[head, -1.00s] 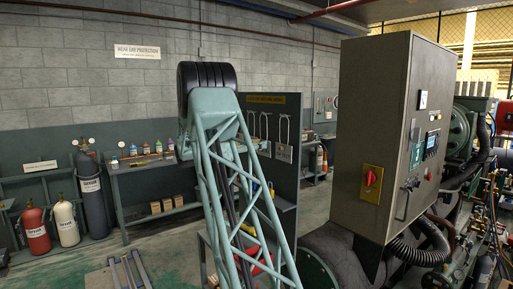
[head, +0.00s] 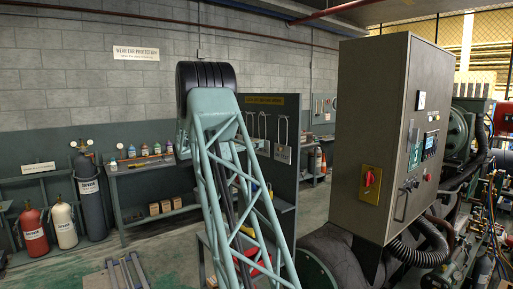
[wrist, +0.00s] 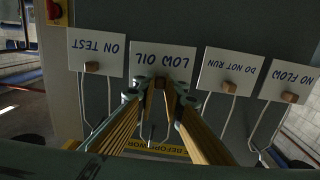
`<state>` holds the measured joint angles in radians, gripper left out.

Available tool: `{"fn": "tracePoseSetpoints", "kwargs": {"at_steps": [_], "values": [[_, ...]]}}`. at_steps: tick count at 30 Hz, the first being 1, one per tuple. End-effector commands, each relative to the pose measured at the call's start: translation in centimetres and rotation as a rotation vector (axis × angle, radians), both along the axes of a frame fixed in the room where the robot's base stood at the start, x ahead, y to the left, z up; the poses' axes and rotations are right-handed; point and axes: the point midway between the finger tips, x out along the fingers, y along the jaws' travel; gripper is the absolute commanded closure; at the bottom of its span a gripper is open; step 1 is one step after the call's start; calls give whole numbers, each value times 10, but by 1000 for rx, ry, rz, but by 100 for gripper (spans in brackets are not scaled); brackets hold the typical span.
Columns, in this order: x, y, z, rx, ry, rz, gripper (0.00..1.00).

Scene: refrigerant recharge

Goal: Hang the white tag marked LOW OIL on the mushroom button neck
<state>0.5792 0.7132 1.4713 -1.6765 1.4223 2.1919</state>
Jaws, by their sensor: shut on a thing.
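The white LOW OIL tag (wrist: 163,63) appears upside down in the wrist view, second from the left in a row of tags. My gripper (wrist: 160,88) is shut on the small block at the tag's edge, with its fingers reaching up from below. The tag's wire loop is partly hidden by the fingers. In the head view my arm hides the gripper. A red knob (head: 369,178) sits on a yellow plate on the grey cabinet; I cannot tell whether it is the mushroom button.
The ON TEST tag (wrist: 97,53), DO NOT RUN tag (wrist: 228,71) and NO FLOW tag (wrist: 289,81) are close beside it. The dark tag board (head: 285,190) stands left of the grey cabinet (head: 371,110). Gas cylinders (head: 90,195) stand at the far left.

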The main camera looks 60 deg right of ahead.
Motion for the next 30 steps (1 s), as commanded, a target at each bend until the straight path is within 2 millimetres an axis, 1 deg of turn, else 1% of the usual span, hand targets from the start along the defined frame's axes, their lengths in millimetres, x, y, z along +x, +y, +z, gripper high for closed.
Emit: {"fn": "tracePoseSetpoints", "kwargs": {"at_steps": [22,30], "values": [[0,0,22,0,-1,0,100],[0,0,26,0,0,0,100]]}}
